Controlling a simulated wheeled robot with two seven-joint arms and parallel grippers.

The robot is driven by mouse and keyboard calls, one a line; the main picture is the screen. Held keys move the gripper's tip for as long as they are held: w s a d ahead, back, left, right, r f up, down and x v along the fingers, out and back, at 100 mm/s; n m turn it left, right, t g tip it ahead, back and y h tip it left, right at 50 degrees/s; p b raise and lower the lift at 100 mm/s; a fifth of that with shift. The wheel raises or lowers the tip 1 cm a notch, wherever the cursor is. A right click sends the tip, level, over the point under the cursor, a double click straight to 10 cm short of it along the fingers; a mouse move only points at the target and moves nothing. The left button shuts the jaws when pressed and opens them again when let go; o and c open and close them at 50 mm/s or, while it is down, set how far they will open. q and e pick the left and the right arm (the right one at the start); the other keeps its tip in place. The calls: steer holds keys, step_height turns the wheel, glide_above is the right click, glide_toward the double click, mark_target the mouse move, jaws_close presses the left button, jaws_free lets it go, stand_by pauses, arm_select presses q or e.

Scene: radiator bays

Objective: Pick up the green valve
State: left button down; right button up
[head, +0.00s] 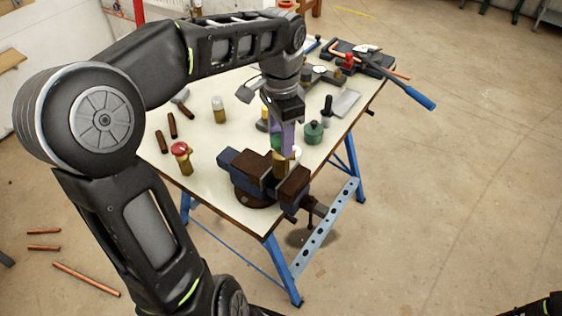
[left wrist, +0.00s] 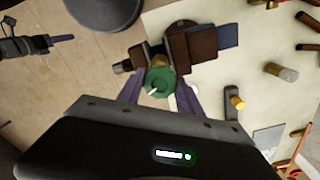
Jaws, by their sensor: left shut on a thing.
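The green valve (left wrist: 158,84) has a round green top and a brass body. In the left wrist view it sits between the two purple fingers of my left gripper (left wrist: 160,90). In the head view the left gripper (head: 284,138) points down over the vise (head: 250,167), shut on the valve. The valve's brass body (head: 281,163) shows at the brown vise jaws; I cannot tell whether it is clear of them. The fingers hide most of the green top. My right gripper (left wrist: 60,39) shows small at the left of the left wrist view, over the floor; its opening is unclear.
The workbench (head: 212,150) has blue legs. A red-topped brass valve (head: 182,158) stands left of the vise, and a dark green container (head: 314,133) stands right of my gripper. A white-capped brass piece (head: 218,109), copper pipes and tools lie farther back.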

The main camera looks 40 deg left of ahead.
arm_select(q)
steer(key=shift+r+p, duration=0.5)
steer(key=shift+r, duration=0.4)
steer(key=shift+r+p, duration=0.3)
steer(key=shift+r, duration=0.65)
steer(key=shift+d, duration=0.1)
